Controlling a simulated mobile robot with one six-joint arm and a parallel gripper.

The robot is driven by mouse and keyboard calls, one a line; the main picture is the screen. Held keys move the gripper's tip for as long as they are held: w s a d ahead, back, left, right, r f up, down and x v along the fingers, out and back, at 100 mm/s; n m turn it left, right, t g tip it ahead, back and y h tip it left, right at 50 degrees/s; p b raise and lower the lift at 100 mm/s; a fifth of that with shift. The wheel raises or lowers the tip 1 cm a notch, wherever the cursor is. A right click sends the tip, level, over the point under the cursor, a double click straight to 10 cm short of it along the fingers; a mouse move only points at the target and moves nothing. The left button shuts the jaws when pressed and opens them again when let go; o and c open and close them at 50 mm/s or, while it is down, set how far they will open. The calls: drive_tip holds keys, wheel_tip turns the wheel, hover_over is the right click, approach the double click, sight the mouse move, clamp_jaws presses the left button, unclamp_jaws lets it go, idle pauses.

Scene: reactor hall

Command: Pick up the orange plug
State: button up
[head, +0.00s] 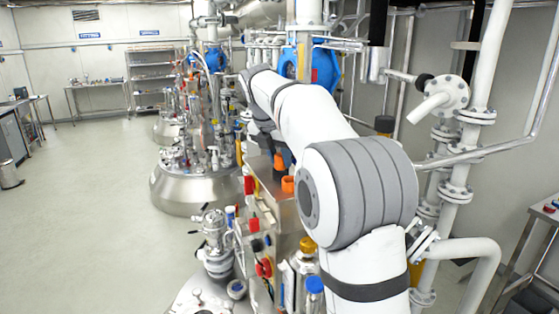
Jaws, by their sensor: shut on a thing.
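My arm reaches from the lower right to the upper middle of the head view, and its wrist bends down. My gripper (278,154) is small and dark at its end and partly hidden by the forearm. It is shut on the orange plug (279,162), which shows just below it. A second orange piece (288,184) sits a little lower, on top of a metal cabinet (283,215). The plug is close above it; I cannot tell whether they touch.
The cabinet has red and yellow parts on its side. Steel reactor vessels (185,190) with many fittings stand to the left. White pipes with flanges (457,190) rise at the right. A blue valve body (318,66) is behind my arm. The floor at the left is clear.

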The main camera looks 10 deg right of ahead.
sight(279, 155)
wheel_tip(279, 155, up, 8)
drive_tip(key=shift+r, duration=0.15)
drive_tip(key=shift+s+r, duration=0.1)
drive_tip(key=shift+r, duration=0.45)
drive_tip(key=shift+s+d, duration=0.15)
drive_tip(key=shift+s, duration=0.1)
drive_tip(key=s+f+n+b, duration=0.1)
drive_tip(key=s+f, duration=0.1)
drive_tip(key=s+f+n+b, duration=0.1)
drive_tip(key=f, duration=0.1)
drive_tip(key=s+d+f+n+y+b, duration=0.1)
drive_tip(key=s+f, duration=0.1)
drive_tip(key=shift+s+f+t, duration=0.1)
drive_tip(key=shift+s+t, duration=0.25)
drive_tip(key=shift+t, duration=0.05)
drive_tip(key=shift+f, duration=0.35)
drive_tip(key=shift+f, duration=0.3)
idle(1.4)
